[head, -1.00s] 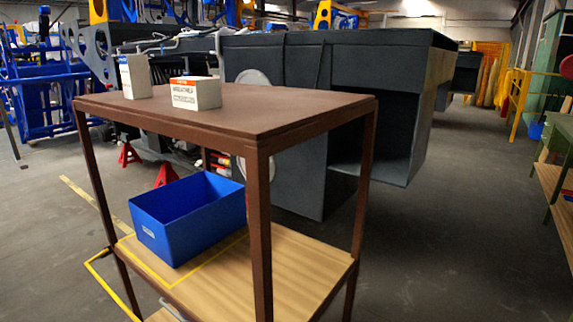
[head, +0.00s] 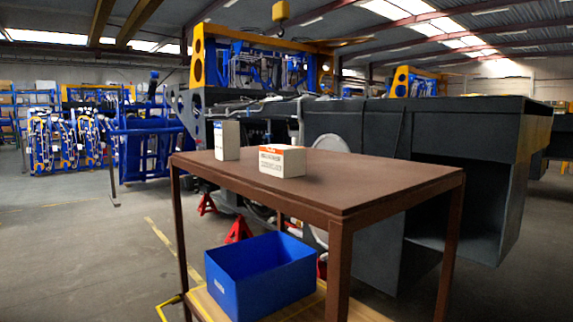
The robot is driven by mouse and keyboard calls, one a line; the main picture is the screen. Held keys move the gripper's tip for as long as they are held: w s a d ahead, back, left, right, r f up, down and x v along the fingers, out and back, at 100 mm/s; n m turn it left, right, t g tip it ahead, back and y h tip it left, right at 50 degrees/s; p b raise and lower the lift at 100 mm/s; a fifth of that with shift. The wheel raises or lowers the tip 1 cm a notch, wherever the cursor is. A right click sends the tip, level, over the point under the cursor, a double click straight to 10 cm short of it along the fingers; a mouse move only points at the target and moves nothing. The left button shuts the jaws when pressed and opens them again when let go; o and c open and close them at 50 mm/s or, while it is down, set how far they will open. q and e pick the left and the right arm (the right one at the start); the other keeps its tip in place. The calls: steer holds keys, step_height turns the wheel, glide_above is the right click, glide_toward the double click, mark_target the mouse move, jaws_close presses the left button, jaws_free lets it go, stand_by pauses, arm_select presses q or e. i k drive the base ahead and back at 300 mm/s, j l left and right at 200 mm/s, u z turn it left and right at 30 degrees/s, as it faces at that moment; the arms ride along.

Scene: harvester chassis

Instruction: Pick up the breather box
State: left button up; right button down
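Two small boxes stand on the brown top of a cart (head: 370,187). One is a tall, narrow white box (head: 227,141) with a blue mark near its top, on the left. The other is a lower, wider white box (head: 282,162) with an orange-red band and dark print, just right of it and nearer. The print is too small to read, so I cannot tell which is the breather box. Both stand upright and apart. Neither of my grippers is in view.
A blue open bin (head: 262,287) sits on the cart's lower wooden shelf. The large dark harvester chassis (head: 440,130) stands close behind the cart. Red jack stands (head: 239,230) are on the floor under it. The floor at left (head: 80,240) is clear.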

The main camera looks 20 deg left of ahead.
mark_target(283, 161)
steer(key=i+l, duration=0.25)
steer(key=l, duration=0.15)
steer(key=i+l+u, duration=0.15)
steer(key=i+l, duration=0.3)
steer(key=l, duration=0.35)
steer(key=i+l+u, duration=0.1)
steer(key=i+l, duration=0.15)
steer(key=l, duration=0.15)
steer(key=u, duration=1.55)
